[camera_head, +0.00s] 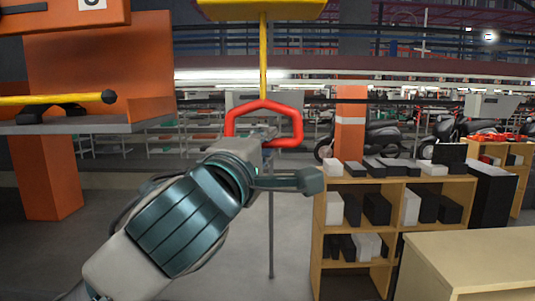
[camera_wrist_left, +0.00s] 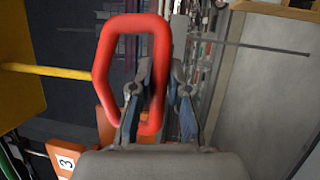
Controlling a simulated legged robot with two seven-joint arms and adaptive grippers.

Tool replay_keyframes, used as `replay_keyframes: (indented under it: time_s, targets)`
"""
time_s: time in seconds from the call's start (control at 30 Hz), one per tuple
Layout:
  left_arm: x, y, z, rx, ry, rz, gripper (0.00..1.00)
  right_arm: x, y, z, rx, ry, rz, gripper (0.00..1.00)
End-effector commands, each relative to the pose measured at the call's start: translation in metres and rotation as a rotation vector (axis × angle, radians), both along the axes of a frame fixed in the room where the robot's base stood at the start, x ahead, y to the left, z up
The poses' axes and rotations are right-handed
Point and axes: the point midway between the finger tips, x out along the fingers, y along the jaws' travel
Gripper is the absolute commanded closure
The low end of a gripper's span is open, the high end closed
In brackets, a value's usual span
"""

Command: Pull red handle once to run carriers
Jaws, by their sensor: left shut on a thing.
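The red handle (camera_head: 292,113) is a loop hanging from a yellow rod (camera_head: 263,60) below a yellow bracket (camera_head: 262,9) in the head view. My left gripper (camera_head: 264,136) reaches up from the lower left to the bottom bar of the loop. In the left wrist view, the red handle (camera_wrist_left: 104,72) stands large in front of my left gripper (camera_wrist_left: 160,97). One finger is inside the loop and the other outside, shut on one bar between them. My right gripper is in neither view.
An orange housing (camera_head: 95,55) with a grey shelf (camera_head: 85,124) and a yellow black-tipped bar (camera_head: 58,98) is at upper left. A wooden shelf (camera_head: 398,228) with black and white boxes stands at right, by a pale cabinet (camera_head: 470,250). Motorcycles stand farther back.

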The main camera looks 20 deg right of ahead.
Motion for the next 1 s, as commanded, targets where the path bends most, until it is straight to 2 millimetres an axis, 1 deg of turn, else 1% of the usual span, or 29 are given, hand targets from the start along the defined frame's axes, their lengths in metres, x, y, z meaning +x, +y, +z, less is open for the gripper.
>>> replay_keyframes:
  time_s: [0.07, 0.17, 0.63, 0.73, 0.93, 0.97, 1.0]
  targets:
    - [0.002, 0.001, 0.0, -0.001, 0.005, 0.004, 1.0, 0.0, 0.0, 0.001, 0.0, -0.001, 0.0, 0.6]
    - [0.001, 0.002, 0.006, -0.002, 0.004, 0.003, 1.0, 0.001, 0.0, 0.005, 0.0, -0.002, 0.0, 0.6]
    - [0.001, 0.002, 0.057, -0.002, 0.004, 0.003, 1.0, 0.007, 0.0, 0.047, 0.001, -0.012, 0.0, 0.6]
    - [0.002, 0.002, 0.061, -0.002, 0.004, 0.003, 1.0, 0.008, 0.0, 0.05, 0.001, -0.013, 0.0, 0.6]
    - [0.002, 0.002, 0.06, -0.002, 0.003, 0.005, 1.0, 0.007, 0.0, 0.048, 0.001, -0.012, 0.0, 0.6]
    - [0.002, 0.002, 0.06, -0.003, 0.004, 0.004, 0.79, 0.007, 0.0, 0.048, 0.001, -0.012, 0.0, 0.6]
    - [0.002, 0.002, 0.06, -0.003, 0.004, 0.004, 0.69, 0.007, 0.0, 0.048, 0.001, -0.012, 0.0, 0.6]
